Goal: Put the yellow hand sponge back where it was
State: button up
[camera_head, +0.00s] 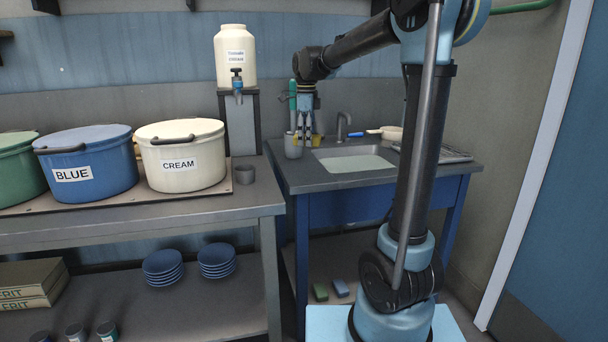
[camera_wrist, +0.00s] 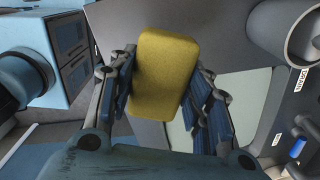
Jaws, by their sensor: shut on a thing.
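The yellow hand sponge (camera_wrist: 165,72) is a rounded block between the two fingers of my gripper (camera_wrist: 163,85) in the wrist view. The fingers press on its two long sides. Small patches of yellow sponge (camera_head: 317,141) show beside the fingers there; the rest is hidden. The sink basin (camera_head: 352,163) lies to the right of my gripper. Where the sponge was before cannot be told.
A grey cup (camera_head: 293,147) with a green-handled tool (camera_head: 292,98) stands close left of my gripper. A green sponge (camera_head: 321,292) and blue sponge (camera_head: 340,288) lie on the lower shelf.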

aim_at(304, 173)
jog(key=shift+a, duration=0.45)
jog(key=n, duration=0.4)
jog(key=shift+s+f, duration=0.2)
jog(key=shift+n, duration=0.4)
jog(key=shift+f, duration=5)
jog(key=shift+f, duration=0.1)
jog(key=o, duration=0.9)
jog(key=shift+c, duration=0.2)
